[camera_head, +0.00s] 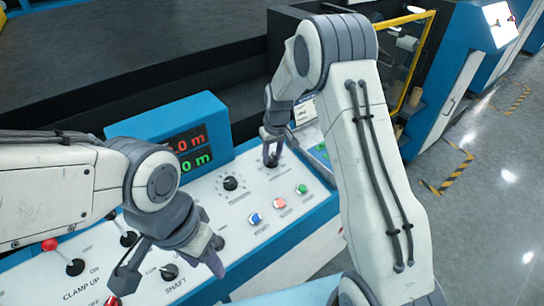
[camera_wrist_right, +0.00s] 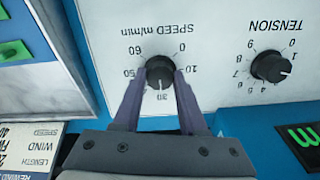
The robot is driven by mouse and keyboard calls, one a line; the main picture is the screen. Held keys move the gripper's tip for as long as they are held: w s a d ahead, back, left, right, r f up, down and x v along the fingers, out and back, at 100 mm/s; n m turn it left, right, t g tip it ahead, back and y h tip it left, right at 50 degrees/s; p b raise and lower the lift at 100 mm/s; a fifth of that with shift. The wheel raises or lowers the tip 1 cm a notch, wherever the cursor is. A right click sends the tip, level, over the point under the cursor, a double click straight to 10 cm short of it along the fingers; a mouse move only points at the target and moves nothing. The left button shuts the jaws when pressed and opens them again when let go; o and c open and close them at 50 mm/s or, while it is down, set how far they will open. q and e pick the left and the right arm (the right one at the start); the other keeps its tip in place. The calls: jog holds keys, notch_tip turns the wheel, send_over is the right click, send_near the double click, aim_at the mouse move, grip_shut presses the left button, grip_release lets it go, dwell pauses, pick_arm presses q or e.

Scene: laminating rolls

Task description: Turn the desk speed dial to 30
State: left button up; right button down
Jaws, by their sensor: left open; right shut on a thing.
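The speed dial (camera_wrist_right: 160,70) is a black knob on the white panel, with marks from 0 to 60 around it, upside down in the right wrist view. My right gripper (camera_wrist_right: 160,82) is shut on the dial, one purple finger on each side. The pointer appears to face the 30 mark at the bottom, though it is small. In the head view the right gripper (camera_head: 272,152) is at the far end of the console and largely covers the dial. My left gripper (camera_head: 172,268) is open and empty above the near part of the panel, by the SHAFT knob (camera_head: 169,272).
The tension knob (camera_wrist_right: 271,66) is beside the speed dial. Blue (camera_head: 254,218), red (camera_head: 280,204) and green (camera_head: 302,189) buttons sit along the front. A blue display box (camera_head: 150,121) stands behind the panel. Red-tipped levers (camera_head: 50,245) are at the left.

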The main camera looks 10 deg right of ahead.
aim_at(275, 161)
dwell(0.4)
jog(key=shift+c, duration=2.2)
grip_release()
jog(key=shift+r, duration=0.1)
notch_tip(275, 161, up, 10)
jog(key=s+b, duration=0.1)
jog(key=b, duration=0.1)
jog(key=shift+d+r, duration=0.15)
jog(key=shift+d, duration=0.2)
jog(key=shift+s, duration=0.15)
